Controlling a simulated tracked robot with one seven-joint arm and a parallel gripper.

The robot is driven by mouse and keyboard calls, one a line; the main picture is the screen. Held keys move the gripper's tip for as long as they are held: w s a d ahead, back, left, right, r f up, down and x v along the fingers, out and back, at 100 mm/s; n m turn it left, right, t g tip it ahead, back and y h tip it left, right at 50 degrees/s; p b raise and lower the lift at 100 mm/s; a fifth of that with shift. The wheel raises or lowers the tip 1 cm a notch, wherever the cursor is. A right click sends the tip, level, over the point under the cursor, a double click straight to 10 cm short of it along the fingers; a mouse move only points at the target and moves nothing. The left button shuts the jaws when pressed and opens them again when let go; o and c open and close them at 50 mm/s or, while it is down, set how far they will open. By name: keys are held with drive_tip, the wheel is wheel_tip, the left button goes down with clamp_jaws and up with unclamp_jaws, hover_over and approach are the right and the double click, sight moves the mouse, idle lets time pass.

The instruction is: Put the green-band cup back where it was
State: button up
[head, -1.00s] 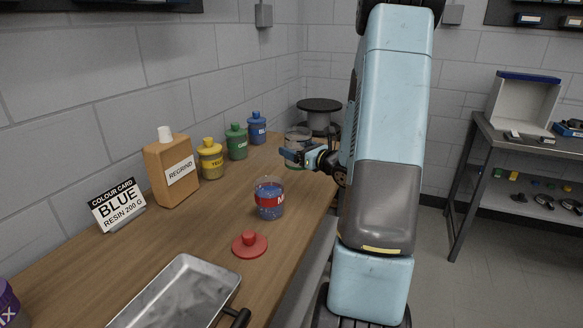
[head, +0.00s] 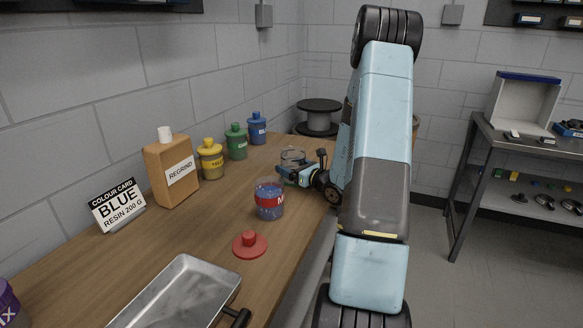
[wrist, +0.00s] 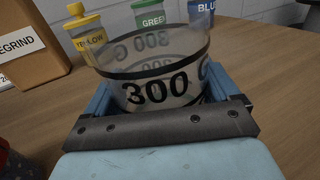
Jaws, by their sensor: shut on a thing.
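My gripper (head: 290,171) is shut around a clear cup (head: 293,155) at the far part of the bench. The wrist view shows this cup (wrist: 160,88) upright between the blue fingers (wrist: 158,97), marked "300 G" in black between dark lines. A second clear cup (head: 269,198) with a red band and blue contents stands nearer on the bench.
Yellow (head: 210,160), green (head: 236,143) and blue (head: 257,129) bottles line the wall side, beside a Regrind container (head: 171,172). A dark spool (head: 319,117) stands behind. A red lid (head: 249,244) and metal tray (head: 180,294) lie nearer. Bare wood lies left of the red-band cup.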

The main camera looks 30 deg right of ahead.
drive_tip(key=shift+f, duration=0.1)
drive_tip(key=o, duration=1)
drive_tip(key=shift+c, duration=0.2)
drive_tip(key=shift+o, duration=0.4)
drive_tip(key=v, duration=1.2)
drive_tip(key=shift+s+r, duration=0.1)
drive_tip(key=shift+r, duration=0.1)
